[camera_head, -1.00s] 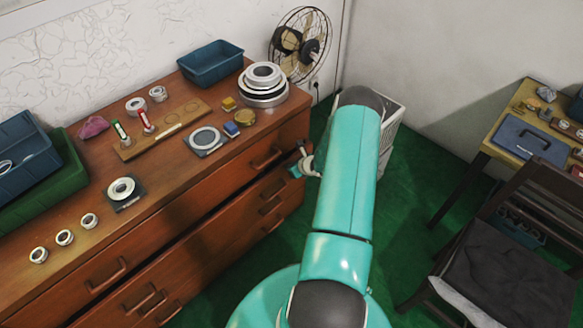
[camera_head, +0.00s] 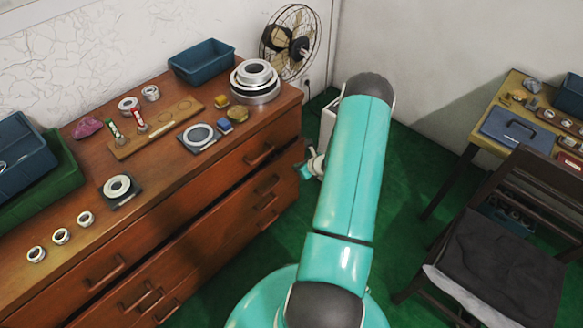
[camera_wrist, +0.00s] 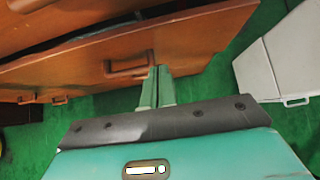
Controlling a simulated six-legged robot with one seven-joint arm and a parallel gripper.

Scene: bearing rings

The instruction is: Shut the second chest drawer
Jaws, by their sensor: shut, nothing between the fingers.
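The brown chest (camera_head: 150,215) stands on the left in the head view. Its second drawer (camera_head: 205,232) sits out from the chest, with a dark gap above its front. In the wrist view the drawer front (camera_wrist: 195,45) runs across the top, with its handle (camera_wrist: 118,68) left of the fingers. My gripper (camera_wrist: 157,72) is shut and empty, its fingertips at the lower part of the drawer front, just right of the handle. I cannot tell whether they touch it. In the head view my gripper (camera_head: 305,172) shows small beside the chest's right end, partly hidden by my arm.
Bearing rings (camera_head: 117,187), a blue bin (camera_head: 202,62) and a stacked ring set (camera_head: 255,80) stand on the chest top. A fan (camera_head: 290,42) is behind. A white cabinet (camera_wrist: 285,55) stands right of the drawer. A dark chair (camera_head: 495,250) is right; green floor lies between.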

